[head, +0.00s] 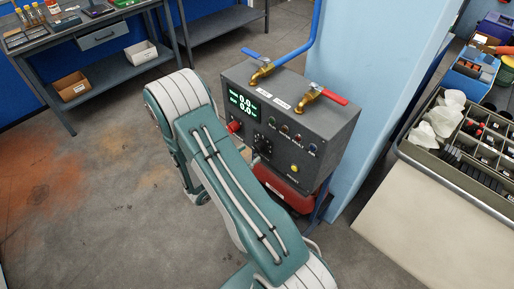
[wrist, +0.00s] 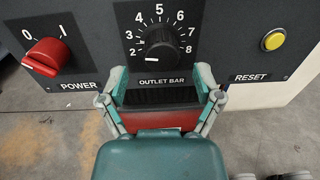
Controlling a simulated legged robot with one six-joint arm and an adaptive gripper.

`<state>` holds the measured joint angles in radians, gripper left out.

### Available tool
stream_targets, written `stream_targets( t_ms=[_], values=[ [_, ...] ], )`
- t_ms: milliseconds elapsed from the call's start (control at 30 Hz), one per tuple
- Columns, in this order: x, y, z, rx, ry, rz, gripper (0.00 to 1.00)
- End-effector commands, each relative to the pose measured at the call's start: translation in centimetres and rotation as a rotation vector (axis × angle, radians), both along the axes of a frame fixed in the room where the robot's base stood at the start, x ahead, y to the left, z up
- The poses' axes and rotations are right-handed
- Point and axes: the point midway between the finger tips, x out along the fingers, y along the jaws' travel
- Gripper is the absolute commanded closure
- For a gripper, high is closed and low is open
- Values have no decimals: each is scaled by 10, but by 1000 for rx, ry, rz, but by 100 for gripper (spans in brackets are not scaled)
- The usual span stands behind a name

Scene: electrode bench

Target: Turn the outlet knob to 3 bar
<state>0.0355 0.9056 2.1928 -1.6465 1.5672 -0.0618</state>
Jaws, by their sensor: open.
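The black outlet knob (wrist: 161,48) is in the upper middle of the wrist view, above the words OUTLET BAR. Its white mark points left, near the 2 on its printed scale. In the head view it is the small dark knob (head: 262,146) on the front of the grey control box (head: 331,126). My gripper (wrist: 162,84) is open and empty. Its fingers show to the lower left and lower right of the knob, apart from each other, and I see no contact. In the head view my arm hides the gripper. The green display (head: 243,103) reads 0.0 on both lines.
A red power knob (wrist: 46,56) is left of the outlet knob, and a yellow reset button (wrist: 273,40) is right of it. Valves with a blue handle (head: 258,55) and a red handle (head: 335,98) top the box. A red tank (head: 286,190) sits below it.

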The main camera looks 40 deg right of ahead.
Motion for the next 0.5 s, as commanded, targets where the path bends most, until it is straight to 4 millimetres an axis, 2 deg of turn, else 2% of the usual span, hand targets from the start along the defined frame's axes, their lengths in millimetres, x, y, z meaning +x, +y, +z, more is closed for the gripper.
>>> stream_targets(
  t_ms=[100, 200, 500],
  values=[
    [0, -19, 0, 0, 1, -4, 17],
    [1, -29, 0, 0, 1, -2, 17],
    [1, -36, 0, 0, 1, 0, 17]
  ],
)
